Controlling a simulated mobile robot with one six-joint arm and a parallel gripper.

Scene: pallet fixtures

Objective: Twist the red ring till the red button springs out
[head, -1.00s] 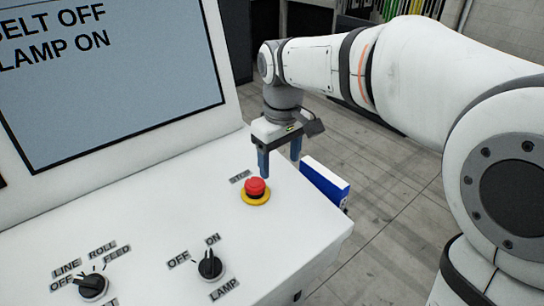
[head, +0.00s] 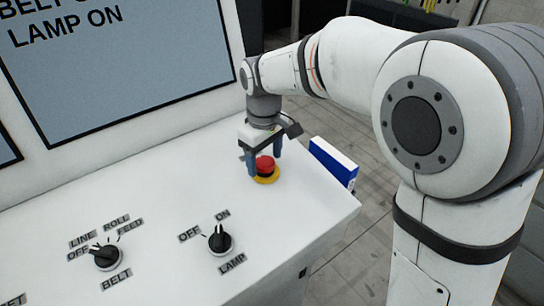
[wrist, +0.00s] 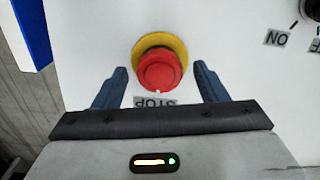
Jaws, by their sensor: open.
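The red button (head: 265,165) is a round mushroom head on a yellow collar (head: 266,179), at the right end of the white console top. In the wrist view the red button (wrist: 160,72) sits ahead of and between my fingers, on its yellow collar (wrist: 148,46); a "STOP" label is beside it. I cannot make out a red ring separate from the button head. My gripper (head: 264,163) points down over the button, one finger on each side. In the wrist view my gripper (wrist: 160,80) is open, with gaps between both fingers and the button.
A screen (head: 110,50) rises behind. A blue and white box (head: 334,162) is at the console's right edge, close to my gripper.

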